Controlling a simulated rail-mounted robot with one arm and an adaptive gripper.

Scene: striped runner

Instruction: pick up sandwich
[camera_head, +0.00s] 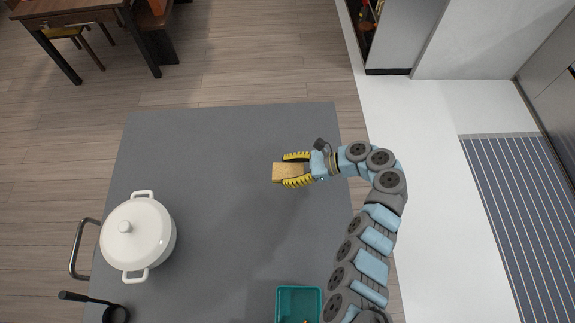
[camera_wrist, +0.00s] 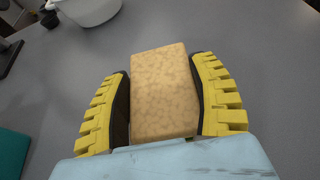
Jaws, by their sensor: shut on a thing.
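The sandwich (camera_head: 287,172) is a tan, bread-coloured block with a mottled surface, near the right side of the grey table. In the wrist view the sandwich (camera_wrist: 164,95) sits between the two yellow ribbed fingers. My gripper (camera_head: 290,169) is shut on it, with one finger along each long side. My gripper also shows in the wrist view (camera_wrist: 165,95), where the near end of the sandwich reaches the pale blue palm. I cannot tell whether the sandwich touches the table or is raised above it.
A white lidded pot (camera_head: 138,237) stands at the table's left, beside a black ladle (camera_head: 115,312). A teal tray (camera_head: 280,305) lies at the front edge. The grey table (camera_head: 225,135) is clear around and behind my gripper.

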